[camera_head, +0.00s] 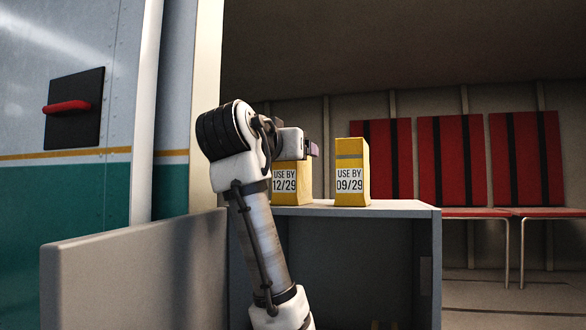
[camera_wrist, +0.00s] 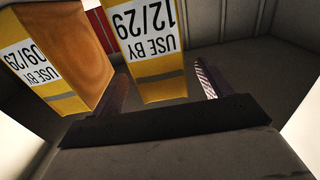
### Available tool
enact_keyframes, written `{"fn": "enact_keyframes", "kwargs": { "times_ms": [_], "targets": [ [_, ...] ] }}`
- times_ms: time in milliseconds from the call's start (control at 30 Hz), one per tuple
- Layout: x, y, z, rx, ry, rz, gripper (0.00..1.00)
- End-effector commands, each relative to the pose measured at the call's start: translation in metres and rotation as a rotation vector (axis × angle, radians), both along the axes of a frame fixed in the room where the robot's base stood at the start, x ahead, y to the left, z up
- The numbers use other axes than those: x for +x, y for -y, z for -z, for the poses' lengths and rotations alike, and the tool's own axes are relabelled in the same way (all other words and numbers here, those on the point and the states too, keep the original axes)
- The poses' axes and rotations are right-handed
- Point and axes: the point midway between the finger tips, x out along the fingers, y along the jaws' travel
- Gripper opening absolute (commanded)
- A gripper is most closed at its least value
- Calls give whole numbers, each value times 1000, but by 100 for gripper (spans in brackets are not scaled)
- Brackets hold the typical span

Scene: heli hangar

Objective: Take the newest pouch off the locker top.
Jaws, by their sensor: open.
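Two yellow pouches stand upright on the grey locker top (camera_head: 400,208). The one marked USE BY 12/29 (camera_head: 290,184) is at the left, partly hidden by my arm, and bears the later date. The one marked USE BY 09/29 (camera_head: 352,185) stands apart to its right. My gripper (camera_head: 312,149) is at the upper part of the 12/29 pouch. In the wrist view, which is upside down, my open fingers lie to either side of the 12/29 pouch (camera_wrist: 148,50); I cannot tell whether they touch it. The 09/29 pouch (camera_wrist: 35,65) is outside the fingers at the left.
The locker's front is open, and a grey panel (camera_head: 130,270) stands at its left. A wall with a red handle (camera_head: 68,106) is at the far left. Red seats (camera_head: 452,160) line the back right. The locker top right of the 09/29 pouch is clear.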

Motion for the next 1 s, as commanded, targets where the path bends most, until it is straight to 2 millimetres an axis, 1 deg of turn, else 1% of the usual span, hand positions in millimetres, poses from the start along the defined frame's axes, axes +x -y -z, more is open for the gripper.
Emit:
{"fn": "enact_keyframes", "kwargs": {
  "times_ms": [33, 100, 200, 300, 567, 1000],
  "targets": [
    [8, 2, -2, 0, -3, 1, 78],
    [18, 5, -1, -1, -4, 1, 78],
    [31, 9, 1, 0, -3, 1, 78],
    [39, 11, 2, 1, -2, 0, 78],
    [41, 11, 4, 0, -1, 0, 78],
    [40, 11, 4, 0, 0, 0, 21]
  ]
}}
